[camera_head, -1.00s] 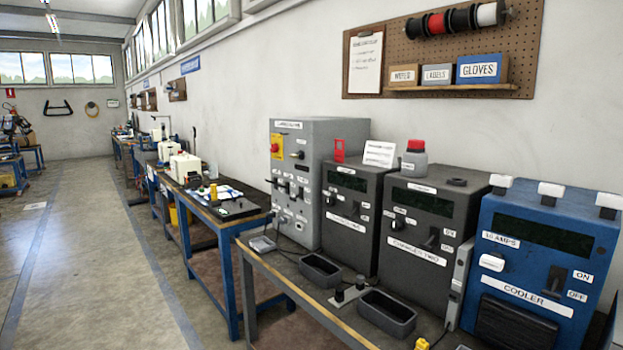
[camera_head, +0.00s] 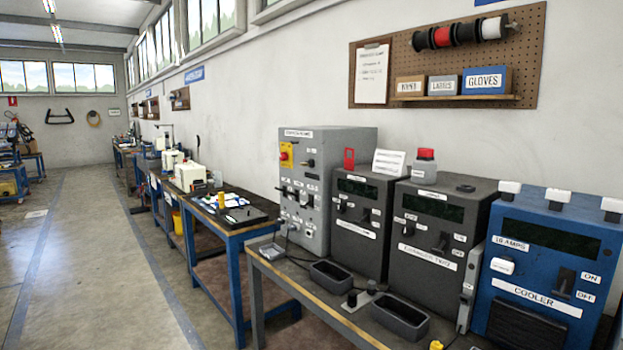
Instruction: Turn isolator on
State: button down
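A grey metal cabinet (camera_head: 345,155) stands on the bench against the wall, with its controls on the left-facing front. A red rotary switch on a yellow plate (camera_head: 286,155) sits at its upper left; it looks like the isolator, but its setting is too small to read. A dark knob (camera_head: 310,163) is beside it, and a row of small switches is lower down. My gripper is not in view.
Two dark charger boxes (camera_head: 428,232) and a blue cooler box (camera_head: 545,262) stand to the right of the cabinet. Black trays (camera_head: 400,318) lie along the bench front. A blue-legged table (camera_head: 232,240) continues behind. The floor aisle (camera_head: 95,270) at left is clear.

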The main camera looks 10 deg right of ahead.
aim_at(283, 157)
jog(key=i+j, duration=0.95)
jog(key=i+j+z, duration=0.1)
jog(key=i+j, duration=0.8)
jog(key=j, duration=0.15)
jog(key=i+j, duration=0.9)
jog(key=j, duration=0.15)
